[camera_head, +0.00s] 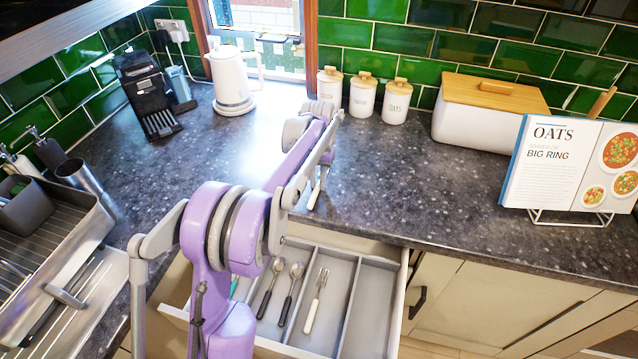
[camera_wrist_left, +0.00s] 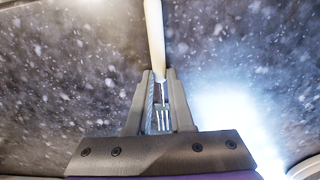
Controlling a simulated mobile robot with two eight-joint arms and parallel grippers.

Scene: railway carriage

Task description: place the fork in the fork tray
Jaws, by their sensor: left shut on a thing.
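My left gripper (camera_head: 322,172) is at the end of the purple arm, over the dark counter near its front edge. It is shut on a fork (camera_head: 315,196) with a pale handle. In the left wrist view the gripper (camera_wrist_left: 160,98) grips the fork near its metal head (camera_wrist_left: 163,119), tines toward the palm, and the cream handle (camera_wrist_left: 154,38) points away. The open drawer below has a grey cutlery tray; its compartment (camera_head: 338,290) holds another fork (camera_head: 317,301) with a white handle. My right gripper is not in view.
Two dark-handled spoons (camera_head: 292,295) lie in the compartment left of that fork. The far-right compartment (camera_head: 370,305) is empty. A kettle (camera_head: 231,80), white canisters (camera_head: 363,97), a bread bin (camera_head: 480,122) and a cookbook (camera_head: 555,165) stand on the counter. A dish rack (camera_head: 50,265) is at left.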

